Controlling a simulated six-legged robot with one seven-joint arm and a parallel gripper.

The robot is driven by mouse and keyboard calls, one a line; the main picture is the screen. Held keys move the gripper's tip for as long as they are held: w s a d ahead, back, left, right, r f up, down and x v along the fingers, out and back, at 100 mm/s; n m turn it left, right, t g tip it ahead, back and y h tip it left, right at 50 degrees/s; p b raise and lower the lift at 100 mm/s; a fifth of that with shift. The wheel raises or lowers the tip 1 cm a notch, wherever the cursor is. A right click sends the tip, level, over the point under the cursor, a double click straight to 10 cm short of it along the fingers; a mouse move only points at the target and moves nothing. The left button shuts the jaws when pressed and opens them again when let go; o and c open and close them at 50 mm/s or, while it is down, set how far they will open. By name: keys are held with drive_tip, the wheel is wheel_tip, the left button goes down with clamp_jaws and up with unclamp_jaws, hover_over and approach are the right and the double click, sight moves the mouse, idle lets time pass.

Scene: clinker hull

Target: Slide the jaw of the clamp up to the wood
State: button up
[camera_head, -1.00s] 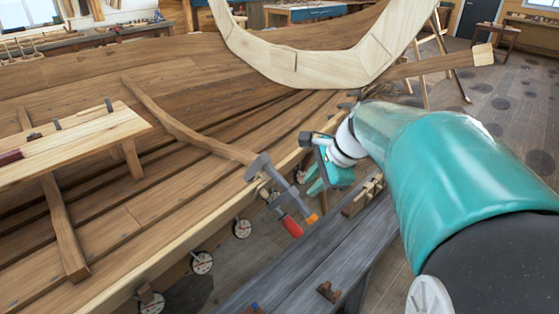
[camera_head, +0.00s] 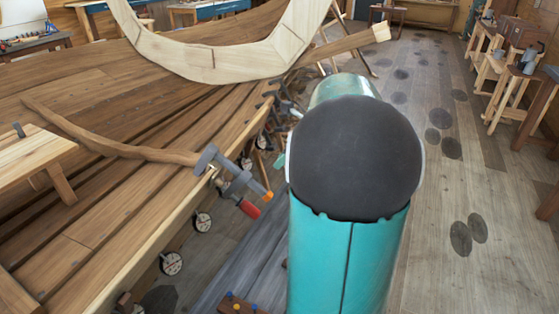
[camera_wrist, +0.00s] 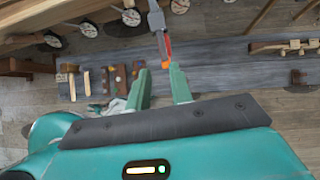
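The clamp (camera_head: 232,178) has a grey bar with an orange tip and a red handle (camera_head: 250,208). Its grey head lies over the light wooden edge (camera_head: 150,240) of the hull, and the bar slants outward and down to the right. The sliding jaw sits along the bar by the handle; its exact gap to the wood is unclear. In the wrist view, the clamp's bar (camera_wrist: 155,20) points down toward my gripper (camera_wrist: 160,78), with the red handle and orange end just ahead of the fingertips. My gripper's two teal fingers are apart, with nothing between them. My arm hides most of it in the head view.
A grey plank bench (camera_head: 245,270) stands below the hull edge. A pale curved frame (camera_head: 220,65) rises behind. Floor on the right is open, with workbenches (camera_head: 505,85) at the far right.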

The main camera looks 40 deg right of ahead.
sight(249, 176)
drive_tip(key=shift+x, duration=6.95)
drive_tip(key=shift+w+a+r, duration=0.2)
drive_tip(key=shift+w, duration=0.3)
drive_tip(key=shift+w+a+r, duration=0.15)
drive_tip(key=shift+w+a, duration=0.1)
drive_tip(key=shift+w, duration=0.2)
drive_tip(key=shift+w+a+r, duration=0.2)
drive_tip(key=shift+w, duration=0.3)
drive_tip(key=shift+c, duration=0.4)
drive_tip(key=shift+w+a+r, duration=0.25)
drive_tip(key=shift+w+r, duration=0.25)
drive_tip(key=shift+s, duration=0.1)
drive_tip(key=shift+s+d+f, duration=0.25)
drive_tip(key=shift+s+d, duration=0.05)
drive_tip(key=shift+s, duration=0.15)
drive_tip(key=shift+o, duration=1.2)
